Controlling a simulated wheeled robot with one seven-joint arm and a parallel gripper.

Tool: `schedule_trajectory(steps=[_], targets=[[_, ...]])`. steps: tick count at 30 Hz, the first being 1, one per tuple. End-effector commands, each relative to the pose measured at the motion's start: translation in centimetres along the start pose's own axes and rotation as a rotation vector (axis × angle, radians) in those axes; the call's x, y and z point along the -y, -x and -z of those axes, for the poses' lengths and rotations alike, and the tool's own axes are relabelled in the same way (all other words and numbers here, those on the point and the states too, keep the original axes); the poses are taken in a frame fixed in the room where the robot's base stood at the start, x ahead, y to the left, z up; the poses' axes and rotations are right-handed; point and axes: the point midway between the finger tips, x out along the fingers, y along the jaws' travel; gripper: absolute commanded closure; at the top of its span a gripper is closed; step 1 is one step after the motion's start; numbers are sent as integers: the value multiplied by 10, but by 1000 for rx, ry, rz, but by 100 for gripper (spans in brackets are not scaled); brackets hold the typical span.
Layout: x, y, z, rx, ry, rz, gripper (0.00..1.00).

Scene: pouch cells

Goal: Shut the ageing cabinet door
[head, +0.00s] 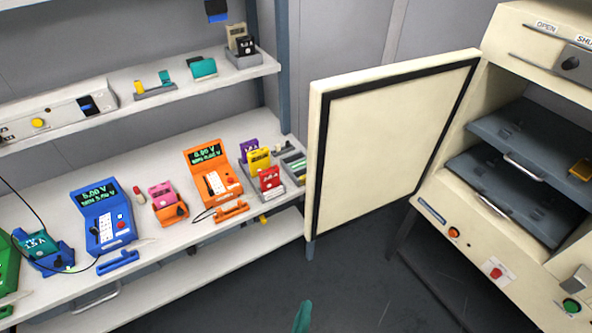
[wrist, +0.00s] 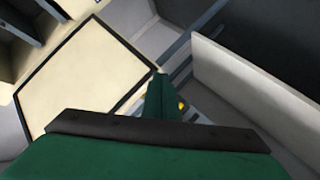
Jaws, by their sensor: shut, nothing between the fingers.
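The ageing cabinet (head: 508,265) is a cream box at the right of the head view. Its cream door (head: 388,140), with a black seal around the inner face, stands wide open to the left of the opening. The door also shows in the wrist view (wrist: 80,75), at the upper left. My gripper (wrist: 160,95) is green, with its fingers together and nothing between them. In the head view only a green tip (head: 302,316) of it shows at the bottom, in front of and below the door. I cannot tell any contact with the door.
Grey shelves (head: 520,140) with handles sit inside the cabinet, one bearing a yellow item (head: 581,170). A white bench (head: 150,250) at the left holds a blue meter (head: 103,218), an orange meter (head: 213,175) and several pouch cells. Dark floor (head: 370,285) lies clear below the door.

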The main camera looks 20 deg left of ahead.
Motion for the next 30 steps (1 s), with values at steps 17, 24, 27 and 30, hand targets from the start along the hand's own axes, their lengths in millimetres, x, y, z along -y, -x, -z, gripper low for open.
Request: schedule_trajectory(steps=[17, 24, 27, 30], targets=[[-25, -124, 173, 116, 597, -233, 100], [-56, -121, 272, 212, 709, -411, 100], [-67, -111, 307, 252, 726, -474, 100], [-76, -100, 334, 286, 730, -524, 100]])
